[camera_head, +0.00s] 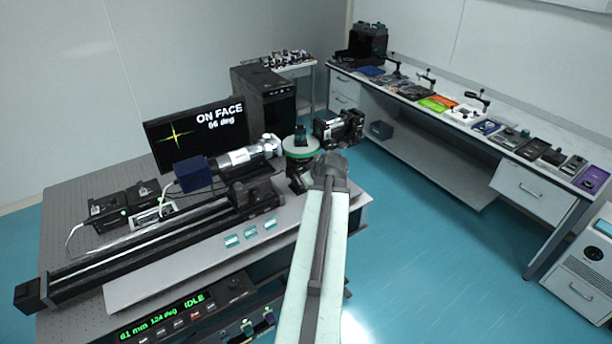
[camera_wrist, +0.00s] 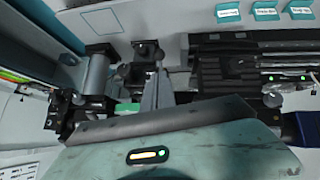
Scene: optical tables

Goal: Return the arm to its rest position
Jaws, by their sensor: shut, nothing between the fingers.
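My arm reaches up from the bottom of the head view over the front edge of the optical table (camera_head: 75,205). My gripper (camera_head: 330,165) is at its far end, just right of the round green-topped stage (camera_head: 301,148) and in front of a black device (camera_head: 338,128). In the wrist view my gripper (camera_wrist: 155,90) shows as narrow grey fingers close together, shut with nothing seen between them. A bit of the green stage (camera_wrist: 127,107) shows beside it. The fingertips are hard to make out in the head view.
A silver cylinder (camera_head: 248,154), a monitor (camera_head: 198,132) reading "ON FACE" and a long black rail (camera_head: 150,245) are on the table. Three small labels (camera_head: 251,232) lie at its front. A side bench (camera_head: 450,112) with many items stands right. Blue floor (camera_head: 430,250) between is clear.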

